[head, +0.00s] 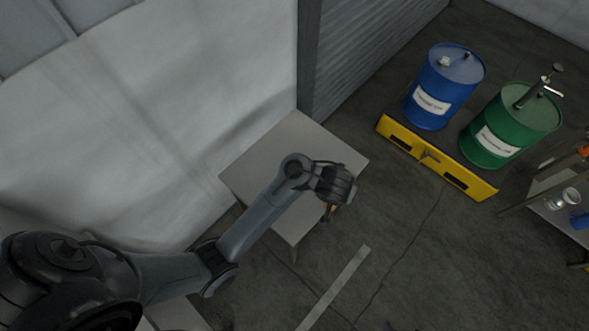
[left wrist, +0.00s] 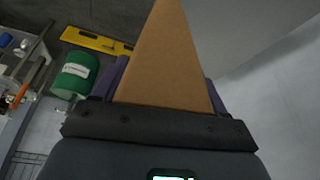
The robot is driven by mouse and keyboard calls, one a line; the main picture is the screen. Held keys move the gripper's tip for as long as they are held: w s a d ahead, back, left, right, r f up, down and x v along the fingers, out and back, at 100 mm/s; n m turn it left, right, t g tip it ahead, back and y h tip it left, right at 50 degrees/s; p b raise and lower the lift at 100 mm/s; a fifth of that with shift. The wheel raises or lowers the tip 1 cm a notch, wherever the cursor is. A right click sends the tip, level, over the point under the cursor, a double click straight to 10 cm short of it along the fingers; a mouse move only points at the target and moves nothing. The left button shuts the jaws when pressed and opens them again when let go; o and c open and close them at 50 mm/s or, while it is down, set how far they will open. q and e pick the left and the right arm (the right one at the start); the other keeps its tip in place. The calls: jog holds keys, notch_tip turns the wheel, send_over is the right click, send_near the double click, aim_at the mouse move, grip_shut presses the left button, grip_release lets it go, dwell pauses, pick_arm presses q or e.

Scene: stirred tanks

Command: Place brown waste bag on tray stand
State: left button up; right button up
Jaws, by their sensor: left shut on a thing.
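The brown waste bag (left wrist: 163,62) fills the middle of the left wrist view as a tapering brown shape between the purple fingers. My left gripper (head: 329,212) is shut on it. In the head view the gripper is at the right front edge of a flat grey stand (head: 262,150), apparently the tray stand. The bag is mostly hidden there behind my wrist. I cannot tell how high it is above the stand or floor. My right gripper does not show.
A shelf with small vessels (head: 566,198) stands at the right edge. A pale wall is behind the stand. The stand top looks bare, and floor is open in front.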

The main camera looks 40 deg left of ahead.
pick_arm(q)
notch_tip(320, 180, down, 3)
jog(key=shift+s+f+m+b, duration=0.15)
jog(key=shift+f+m+b, duration=0.05)
jog(key=shift+m+b, duration=0.4)
jog(key=w+a+f+b, duration=0.1)
jog(key=a+f+b, duration=0.3)
jog(key=a+f, duration=0.5)
jog(key=w+a+f+m+h+b, duration=0.1)
jog(key=a+f+b, duration=0.4)
jog(key=a, duration=1)
jog(key=x, duration=0.3)
jog(key=shift+s+f, duration=0.2)
jog(key=shift+f, duration=0.3)
jog(key=shift+a+f, duration=0.1)
jog(key=shift+f, duration=0.1)
jog(key=o, duration=1)
jog(key=shift+r, duration=0.15)
